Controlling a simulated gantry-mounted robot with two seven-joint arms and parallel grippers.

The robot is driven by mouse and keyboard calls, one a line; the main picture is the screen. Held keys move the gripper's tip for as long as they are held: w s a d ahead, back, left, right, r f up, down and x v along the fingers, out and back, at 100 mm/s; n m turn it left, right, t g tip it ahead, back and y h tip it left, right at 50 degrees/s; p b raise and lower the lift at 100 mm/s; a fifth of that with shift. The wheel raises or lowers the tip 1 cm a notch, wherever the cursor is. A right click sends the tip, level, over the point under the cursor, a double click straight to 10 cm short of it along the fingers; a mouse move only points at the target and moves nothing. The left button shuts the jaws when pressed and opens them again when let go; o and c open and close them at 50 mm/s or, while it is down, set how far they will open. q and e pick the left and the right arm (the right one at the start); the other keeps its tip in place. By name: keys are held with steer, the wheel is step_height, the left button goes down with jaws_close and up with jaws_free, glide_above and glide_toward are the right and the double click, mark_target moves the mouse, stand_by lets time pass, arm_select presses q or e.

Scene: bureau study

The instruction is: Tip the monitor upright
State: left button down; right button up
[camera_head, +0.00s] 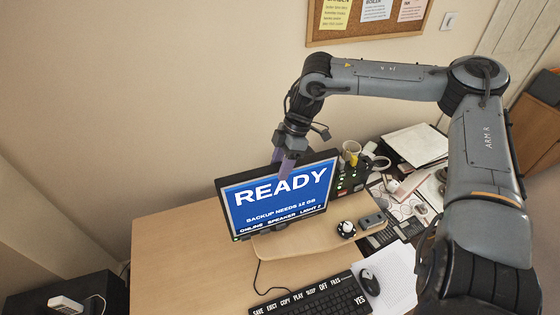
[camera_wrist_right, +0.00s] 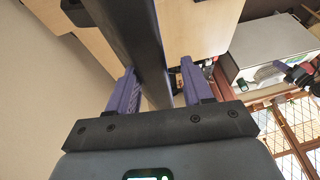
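The monitor (camera_head: 279,196) stands on the desk with its lit blue screen facing me, reading "READY" in white. It looks about upright, but I cannot tell whether it leans slightly; its foot is hard to make out. My right gripper (camera_head: 287,160) is at its top edge, with one purple finger in front of the screen. In the right wrist view the fingers of the gripper (camera_wrist_right: 158,88) stand apart on both sides of the dark monitor frame (camera_wrist_right: 130,40). A gap shows beside the right-hand finger. My left gripper is not in view.
A keyboard (camera_head: 312,298) and mouse (camera_head: 369,282) lie in front of the monitor. Mugs (camera_head: 351,151), a black box with green lights (camera_head: 350,181) and papers (camera_head: 415,145) crowd the desk's right side. The desk (camera_head: 180,250) is bare at left. A wall is behind.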

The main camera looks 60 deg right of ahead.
steer(key=shift+o, duration=0.5)
steer(key=shift+s+f, duration=0.15)
steer(key=shift+d, duration=0.1)
steer(key=b+v, duration=0.2)
steer(key=v, duration=0.9)
